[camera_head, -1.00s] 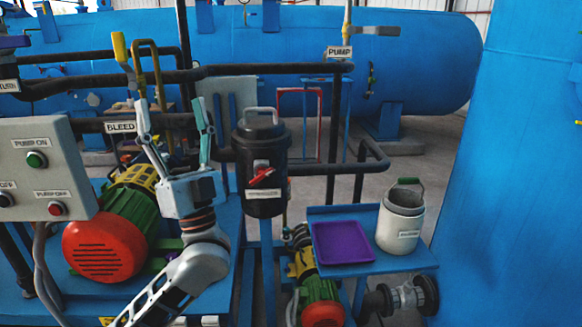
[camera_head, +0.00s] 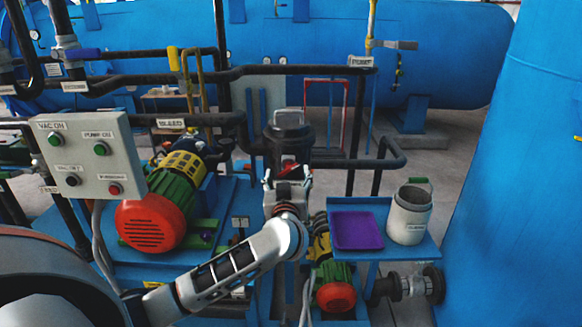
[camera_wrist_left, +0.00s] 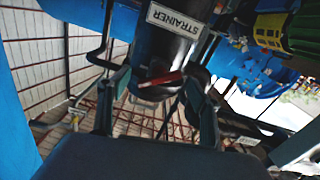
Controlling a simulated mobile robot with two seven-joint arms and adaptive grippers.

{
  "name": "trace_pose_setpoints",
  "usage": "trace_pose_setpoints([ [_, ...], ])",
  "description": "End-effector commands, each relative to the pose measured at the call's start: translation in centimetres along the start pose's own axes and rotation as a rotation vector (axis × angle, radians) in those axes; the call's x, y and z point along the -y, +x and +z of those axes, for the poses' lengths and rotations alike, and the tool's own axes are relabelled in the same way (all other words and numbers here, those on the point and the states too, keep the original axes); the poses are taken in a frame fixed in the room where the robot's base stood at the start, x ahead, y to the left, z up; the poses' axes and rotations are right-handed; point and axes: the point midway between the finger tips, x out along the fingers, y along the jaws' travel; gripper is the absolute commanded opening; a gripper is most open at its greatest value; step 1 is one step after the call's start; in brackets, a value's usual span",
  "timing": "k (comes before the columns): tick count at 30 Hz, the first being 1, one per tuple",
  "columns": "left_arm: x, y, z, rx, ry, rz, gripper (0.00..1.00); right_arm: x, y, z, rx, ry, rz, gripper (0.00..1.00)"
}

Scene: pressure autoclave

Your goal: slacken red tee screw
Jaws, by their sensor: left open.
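The red tee screw (camera_head: 289,168) is on the front of the black strainer pot (camera_head: 288,132). It also shows in the left wrist view as a red bar (camera_wrist_left: 162,79) below the STRAINER label (camera_wrist_left: 177,20). My left gripper (camera_head: 288,178) is open in front of the pot. In the left wrist view its two fingers (camera_wrist_left: 155,92) stand on either side of the red tee screw, with gaps visible. My gripper and wrist hide the lower pot in the head view. I cannot tell whether a finger touches the pot. My right gripper is not in view.
A control box (camera_head: 88,155) and a red-green motor (camera_head: 160,210) stand to the left. A blue stand (camera_head: 375,257) with a purple tray (camera_head: 357,231) and a white bucket (camera_head: 409,215) is to the right. Black pipes (camera_head: 350,161) run beside the pot.

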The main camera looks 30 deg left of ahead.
Motion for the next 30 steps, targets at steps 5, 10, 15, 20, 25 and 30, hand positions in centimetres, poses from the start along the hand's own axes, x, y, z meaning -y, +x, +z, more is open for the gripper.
trace_pose_setpoints([
  [5,0.0,2.7,-0.1,-0.001,0.0,-0.001,0.64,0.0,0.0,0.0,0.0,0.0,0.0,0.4],
  [10,0.0,4.3,-0.1,-0.002,0.001,0.0,0.64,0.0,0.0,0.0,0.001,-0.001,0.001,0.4],
  [15,0.0,4.7,-0.1,-0.001,-0.001,0.0,0.64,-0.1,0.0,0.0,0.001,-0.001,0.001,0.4],
  [20,0.0,4.7,-0.1,-0.001,0.0,0.001,0.64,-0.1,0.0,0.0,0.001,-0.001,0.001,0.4],
  [25,0.0,4.7,-0.1,-0.001,0.0,0.0,0.25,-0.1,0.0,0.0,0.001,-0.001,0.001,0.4],
  [30,0.0,4.7,-0.1,-0.001,-0.001,0.0,0.25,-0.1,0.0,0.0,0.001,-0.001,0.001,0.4],
])
